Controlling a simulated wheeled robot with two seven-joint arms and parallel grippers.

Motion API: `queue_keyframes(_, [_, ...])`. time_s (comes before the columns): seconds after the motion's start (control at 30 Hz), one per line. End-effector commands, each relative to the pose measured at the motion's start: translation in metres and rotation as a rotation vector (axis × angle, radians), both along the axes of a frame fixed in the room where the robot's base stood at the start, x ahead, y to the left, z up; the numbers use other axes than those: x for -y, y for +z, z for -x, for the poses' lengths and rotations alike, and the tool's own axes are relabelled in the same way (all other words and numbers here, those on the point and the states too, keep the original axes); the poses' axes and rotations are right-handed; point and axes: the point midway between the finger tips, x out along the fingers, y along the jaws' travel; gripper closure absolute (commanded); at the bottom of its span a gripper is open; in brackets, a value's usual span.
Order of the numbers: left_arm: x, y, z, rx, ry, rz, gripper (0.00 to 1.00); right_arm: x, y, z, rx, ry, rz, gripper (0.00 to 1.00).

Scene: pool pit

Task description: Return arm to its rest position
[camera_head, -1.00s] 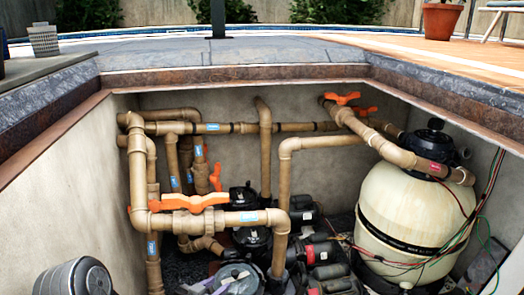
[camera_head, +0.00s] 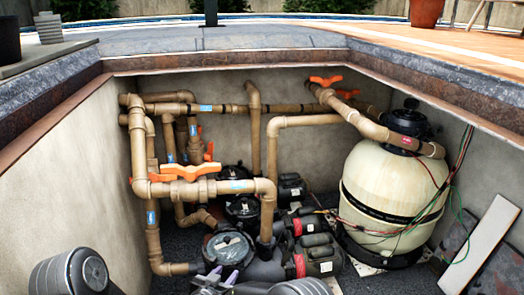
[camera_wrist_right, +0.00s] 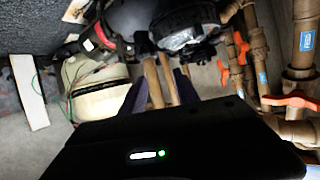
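A dark housing fills the bottom of that view. A grey cylindrical link of my arm (camera_head: 70,272) shows at the lower left of the head view. My left gripper is out of view.
Tan pipes with an orange valve handle (camera_head: 193,171) rise on the pit's left. The cream filter tank (camera_head: 395,190) stands at right, with loose wires beside it. A white board (camera_head: 481,243) leans near the right wall. Black pumps (camera_head: 315,255) crowd the middle floor.

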Motion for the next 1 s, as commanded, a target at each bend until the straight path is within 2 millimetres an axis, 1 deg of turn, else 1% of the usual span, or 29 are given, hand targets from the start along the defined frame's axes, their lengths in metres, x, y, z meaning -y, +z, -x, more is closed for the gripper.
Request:
queue_keyframes(0.03, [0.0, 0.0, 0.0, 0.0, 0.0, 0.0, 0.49, 0.01, -0.007, -0.003, -0.009, 0.02, -0.007, 0.63])
queue_keyframes(0.1, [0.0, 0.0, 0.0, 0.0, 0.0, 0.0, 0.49, 0.022, -0.019, -0.005, -0.025, 0.057, -0.024, 0.63])
queue_keyframes(0.17, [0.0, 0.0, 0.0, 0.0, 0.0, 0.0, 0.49, 0.035, -0.031, -0.004, -0.048, 0.094, -0.043, 0.63])
queue_keyframes(0.2, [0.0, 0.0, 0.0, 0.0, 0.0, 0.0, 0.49, 0.044, -0.041, -0.001, -0.068, 0.12, -0.058, 0.63])
queue_keyframes(0.27, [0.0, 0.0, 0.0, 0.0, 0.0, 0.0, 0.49, 0.059, -0.057, 0.006, -0.11, 0.161, -0.082, 0.63])
queue_keyframes(0.37, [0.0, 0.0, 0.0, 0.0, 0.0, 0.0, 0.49, 0.09, -0.09, 0.031, -0.213, 0.227, -0.14, 0.63])
queue_keyframes(0.4, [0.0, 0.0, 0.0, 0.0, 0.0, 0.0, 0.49, 0.104, -0.106, 0.048, -0.268, 0.253, -0.167, 0.63])
queue_keyframes(0.47, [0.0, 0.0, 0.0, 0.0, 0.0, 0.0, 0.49, 0.125, -0.127, 0.079, -0.364, 0.284, -0.215, 0.63])
queue_keyframes(0.5, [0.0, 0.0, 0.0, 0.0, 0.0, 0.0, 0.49, 0.138, -0.14, 0.104, -0.433, 0.301, -0.249, 0.63])
queue_keyframes(0.57, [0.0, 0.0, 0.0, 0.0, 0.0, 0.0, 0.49, 0.154, -0.155, 0.142, -0.528, 0.318, -0.297, 0.63])
queue_keyframes(0.6, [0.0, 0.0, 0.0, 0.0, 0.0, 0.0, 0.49, 0.162, -0.163, 0.165, -0.587, 0.324, -0.326, 0.63])
queue_keyframes(0.63, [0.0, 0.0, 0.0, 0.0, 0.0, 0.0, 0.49, 0.168, -0.167, 0.182, -0.627, 0.326, -0.346, 0.63])
queue_keyframes(0.7, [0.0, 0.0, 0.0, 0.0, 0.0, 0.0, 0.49, 0.178, -0.174, 0.219, -0.713, 0.33, -0.389, 0.63])
queue_keyframes(0.77, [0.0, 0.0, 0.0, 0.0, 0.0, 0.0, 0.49, 0.186, -0.177, 0.248, -0.78, 0.33, -0.422, 0.63])
queue_keyframes(0.8, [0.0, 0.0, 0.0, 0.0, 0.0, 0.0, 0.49, 0.19, -0.178, 0.266, -0.82, 0.328, -0.442, 0.63])
queue_keyframes(0.87, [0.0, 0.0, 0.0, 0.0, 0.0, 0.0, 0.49, 0.195, -0.179, 0.293, -0.88, 0.326, -0.472, 0.63])
queue_keyframes(0.9, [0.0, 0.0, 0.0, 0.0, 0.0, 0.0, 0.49, 0.198, -0.178, 0.31, -0.917, 0.323, -0.49, 0.63])
queue_keyframes(0.97, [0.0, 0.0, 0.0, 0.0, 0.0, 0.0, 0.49, 0.202, -0.177, 0.335, -0.972, 0.319, -0.518, 0.63])
queue_keyframes(1.0, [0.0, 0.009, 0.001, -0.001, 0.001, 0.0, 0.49, 0.203, -0.166, 0.346, -0.995, 0.318, -0.53, 0.63])
